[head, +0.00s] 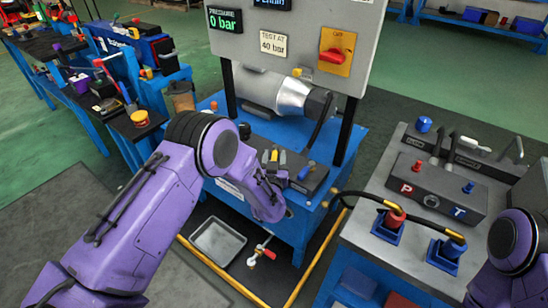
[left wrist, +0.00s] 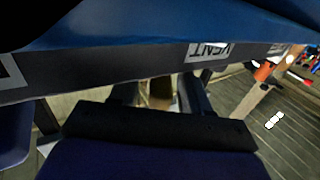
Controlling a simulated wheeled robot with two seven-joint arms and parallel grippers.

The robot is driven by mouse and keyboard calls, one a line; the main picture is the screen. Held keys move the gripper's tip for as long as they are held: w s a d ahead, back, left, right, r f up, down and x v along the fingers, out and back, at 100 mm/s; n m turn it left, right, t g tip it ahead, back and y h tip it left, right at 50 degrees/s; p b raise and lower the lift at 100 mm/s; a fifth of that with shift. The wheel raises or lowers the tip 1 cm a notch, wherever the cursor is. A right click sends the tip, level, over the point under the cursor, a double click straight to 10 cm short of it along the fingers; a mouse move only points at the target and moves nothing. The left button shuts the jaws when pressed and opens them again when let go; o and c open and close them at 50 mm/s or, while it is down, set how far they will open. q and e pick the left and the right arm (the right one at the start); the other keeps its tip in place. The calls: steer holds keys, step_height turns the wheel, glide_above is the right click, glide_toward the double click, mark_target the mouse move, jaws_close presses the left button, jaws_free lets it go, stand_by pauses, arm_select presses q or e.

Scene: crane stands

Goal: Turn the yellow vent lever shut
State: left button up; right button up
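A small yellow lever (head: 274,155) stands on the dark valve block (head: 312,178) on the blue bench, beside a pale grey lever. My left gripper (head: 276,180) reaches down at the front of this block, just below the levers, and is partly hidden by my purple forearm. In the left wrist view its two dark fingers (left wrist: 160,92) stand apart with nothing clearly held between them. A white label reading VENT (left wrist: 208,50) shows upside down on a dark edge just beyond the fingers. The yellow lever cannot be made out in that view. My right gripper is out of view.
A grey panel (head: 290,45) with a red knob (head: 333,56) and a "0 bar" display hangs above the block. A metal tray (head: 218,243) and a red-handled tap (head: 262,252) are below. A grey bench (head: 375,236) with hose fittings stands at the right.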

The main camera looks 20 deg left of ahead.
arm_select(q)
steer(key=v, duration=1)
steer(key=shift+s, duration=0.25)
